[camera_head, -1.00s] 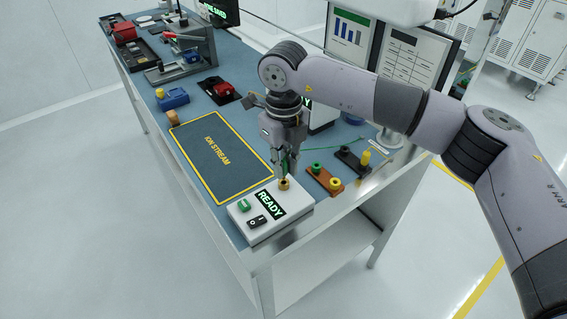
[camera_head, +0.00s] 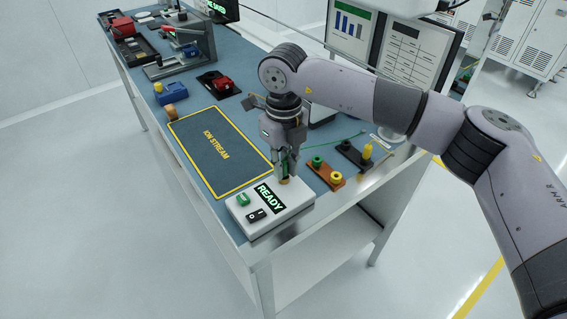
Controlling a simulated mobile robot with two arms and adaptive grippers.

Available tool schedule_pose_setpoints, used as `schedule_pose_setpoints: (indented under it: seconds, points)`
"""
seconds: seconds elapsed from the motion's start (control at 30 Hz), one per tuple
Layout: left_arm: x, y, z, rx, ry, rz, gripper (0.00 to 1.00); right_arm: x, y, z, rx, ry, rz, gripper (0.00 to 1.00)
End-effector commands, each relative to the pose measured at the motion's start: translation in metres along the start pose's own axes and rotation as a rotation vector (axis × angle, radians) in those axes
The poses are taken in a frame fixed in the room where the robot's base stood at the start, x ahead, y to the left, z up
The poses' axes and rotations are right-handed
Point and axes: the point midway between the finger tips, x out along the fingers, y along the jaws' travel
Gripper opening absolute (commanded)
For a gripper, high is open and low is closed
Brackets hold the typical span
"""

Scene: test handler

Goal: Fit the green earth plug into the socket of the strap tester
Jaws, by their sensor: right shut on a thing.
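The strap tester (camera_head: 287,213) is a white box at the near end of the bench. Its lit panel (camera_head: 269,198) reads READY. Its brass-coloured socket (camera_head: 284,181) is at the back of the top face and is partly covered by my fingers. My right gripper (camera_head: 286,172) points down right over the socket, shut on the green earth plug (camera_head: 284,167). Only a sliver of the plug's green shows between the fingers. I cannot tell whether its tip is inside the socket. My left gripper is not in view.
A yellow-edged mat (camera_head: 203,167) lies left of the tester. An orange block (camera_head: 326,175) with green and yellow posts and a black block (camera_head: 353,154) stand to the right. A green lead (camera_head: 337,139) runs behind. The bench's front edge is close to the tester.

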Motion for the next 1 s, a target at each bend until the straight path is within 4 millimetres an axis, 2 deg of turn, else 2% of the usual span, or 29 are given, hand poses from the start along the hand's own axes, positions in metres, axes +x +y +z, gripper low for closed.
schedule_pose_setpoints:
  seconds: [0.1,0.13,0.47,0.8,0.87,1.0]
  points:
    - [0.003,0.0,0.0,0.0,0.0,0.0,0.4,0.004,0.0,0.0,0.0,0.0,0.0,0.0]
    - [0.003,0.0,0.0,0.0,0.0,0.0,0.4,0.003,0.0,0.0,0.0,0.0,0.0,0.15]
    - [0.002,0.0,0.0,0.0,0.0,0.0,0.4,0.003,0.0,0.0,0.0,0.0,0.0,0.37]
    - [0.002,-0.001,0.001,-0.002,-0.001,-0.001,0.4,0.0,0.0,0.0,0.0,-0.001,0.0,0.38]
    - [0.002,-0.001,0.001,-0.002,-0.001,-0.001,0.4,-0.005,0.0,0.001,0.0,-0.002,0.0,0.38]
    - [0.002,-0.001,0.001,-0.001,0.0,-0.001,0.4,-0.028,-0.001,0.001,0.0,-0.004,-0.002,0.38]
